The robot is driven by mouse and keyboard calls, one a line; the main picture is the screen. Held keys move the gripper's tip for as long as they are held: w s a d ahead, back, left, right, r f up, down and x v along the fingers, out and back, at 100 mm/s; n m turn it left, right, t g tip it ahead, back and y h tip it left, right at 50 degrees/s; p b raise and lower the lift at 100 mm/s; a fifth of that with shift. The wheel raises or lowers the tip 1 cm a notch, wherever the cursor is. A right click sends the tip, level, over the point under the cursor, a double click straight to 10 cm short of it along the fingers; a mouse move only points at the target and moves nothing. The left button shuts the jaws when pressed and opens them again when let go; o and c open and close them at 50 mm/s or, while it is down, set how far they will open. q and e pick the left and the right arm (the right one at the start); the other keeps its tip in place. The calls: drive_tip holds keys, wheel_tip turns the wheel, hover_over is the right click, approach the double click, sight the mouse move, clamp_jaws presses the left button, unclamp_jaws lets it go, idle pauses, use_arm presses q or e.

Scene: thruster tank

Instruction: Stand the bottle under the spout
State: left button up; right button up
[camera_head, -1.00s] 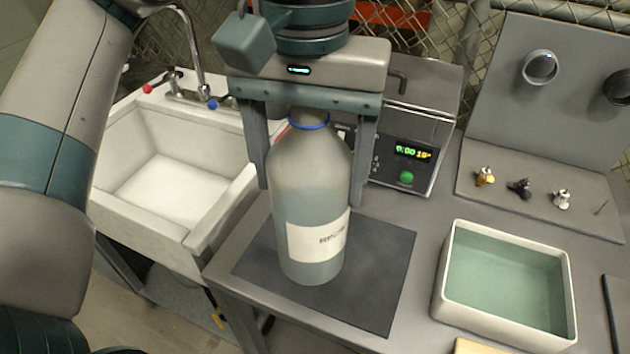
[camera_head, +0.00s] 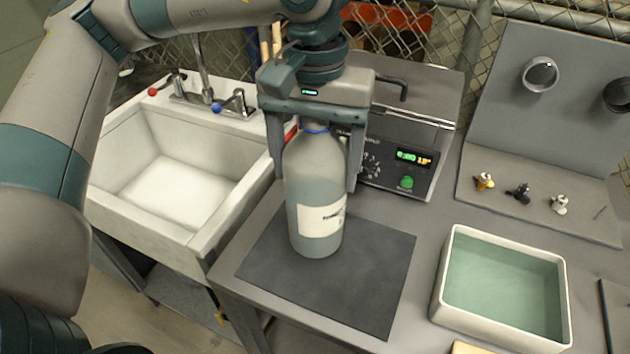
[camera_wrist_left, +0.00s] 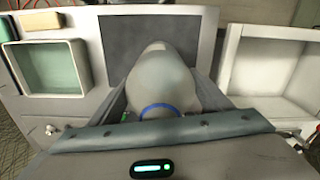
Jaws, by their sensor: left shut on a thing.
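A translucent grey bottle (camera_head: 316,172) with a blue neck ring and a white label is upright over the dark mat (camera_head: 340,295), near its back edge. My left gripper (camera_head: 316,186) is shut on the bottle, one finger on each side of its upper body. I cannot tell whether its base touches the mat. In the left wrist view the bottle (camera_wrist_left: 160,78) lies between the fingers, with the mat (camera_wrist_left: 120,40) beyond it. A curved metal spout (camera_head: 200,70) rises behind the sink, partly behind my left arm. My right gripper is not in view.
A white sink (camera_head: 180,175) stands left of the bench. A grey machine (camera_head: 405,145) with a lit display is behind and right of the bottle. A tray of greenish liquid (camera_head: 440,290) is at right. Small fittings (camera_head: 520,190) sit before the upright panel. The front of the mat is clear.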

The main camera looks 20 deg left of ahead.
use_arm(q)
wheel_tip(320, 180, down, 2)
drive_tip(key=shift+f+p, duration=0.15)
drive_tip(key=shift+p, duration=0.2)
drive_tip(key=shift+f, duration=0.75)
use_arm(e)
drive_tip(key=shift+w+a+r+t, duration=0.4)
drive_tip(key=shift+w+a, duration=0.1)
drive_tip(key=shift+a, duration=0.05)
use_arm(q)
drive_tip(key=shift+f, duration=0.1)
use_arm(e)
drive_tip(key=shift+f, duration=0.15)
use_arm(q)
drive_tip(key=o, duration=2.1)
drive_tip(key=shift+c, duration=0.2)
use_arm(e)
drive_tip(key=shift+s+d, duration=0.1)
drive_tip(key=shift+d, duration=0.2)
use_arm(q)
drive_tip(key=shift+r, duration=0.2)
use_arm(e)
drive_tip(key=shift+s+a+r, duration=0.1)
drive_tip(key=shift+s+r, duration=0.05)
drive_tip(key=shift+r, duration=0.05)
